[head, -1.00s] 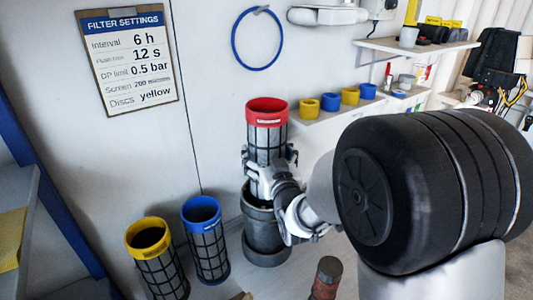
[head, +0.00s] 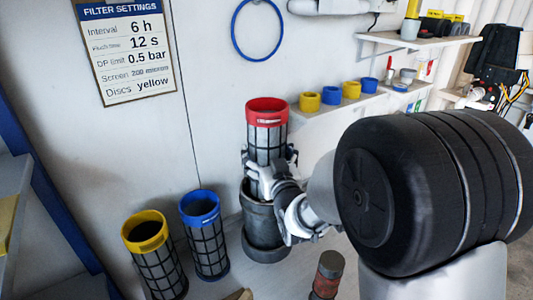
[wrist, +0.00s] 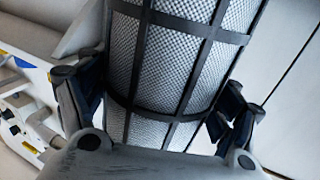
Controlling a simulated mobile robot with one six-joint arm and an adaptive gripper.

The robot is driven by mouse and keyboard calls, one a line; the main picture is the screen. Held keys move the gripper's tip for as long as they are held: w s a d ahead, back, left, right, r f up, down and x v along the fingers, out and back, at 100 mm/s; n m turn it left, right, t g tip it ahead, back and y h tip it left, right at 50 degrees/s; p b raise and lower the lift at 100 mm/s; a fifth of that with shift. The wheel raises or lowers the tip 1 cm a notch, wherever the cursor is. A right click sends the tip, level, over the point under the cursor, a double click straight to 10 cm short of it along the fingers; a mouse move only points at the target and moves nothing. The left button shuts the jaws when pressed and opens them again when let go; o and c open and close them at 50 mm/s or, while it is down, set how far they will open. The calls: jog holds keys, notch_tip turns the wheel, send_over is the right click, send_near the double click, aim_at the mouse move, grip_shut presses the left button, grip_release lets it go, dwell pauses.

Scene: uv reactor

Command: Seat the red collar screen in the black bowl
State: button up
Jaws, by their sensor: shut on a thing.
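The red collar screen (head: 267,112) is a dark-ribbed mesh cylinder with a red ring on top. It stands roughly upright above the black bowl (head: 263,232), a dark cylindrical housing on the floor by the wall. The screen's lower end is hidden by the bowl's rim and my gripper, so I cannot tell how deep it sits. My gripper (head: 270,174) is shut around the screen's middle, just above the bowl. In the wrist view, my gripper's fingers (wrist: 160,105) flank the mesh body of the screen (wrist: 180,62); the collar and bowl are out of that view.
A yellow collar screen (head: 153,255) and a blue collar screen (head: 205,235) stand to the left of the bowl. A low shelf (head: 335,103) with yellow and blue rings is behind to the right. A dark red-banded cylinder (head: 326,275) stands in front.

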notch_tip(320, 180, down, 8)
jog(key=shift+f, duration=0.15)
dwell(2.8)
jog(key=o, duration=1.3)
jog(key=shift+f, duration=0.25)
jog(key=shift+r+p, duration=1.5)
jog(key=shift+r, duration=4.3)
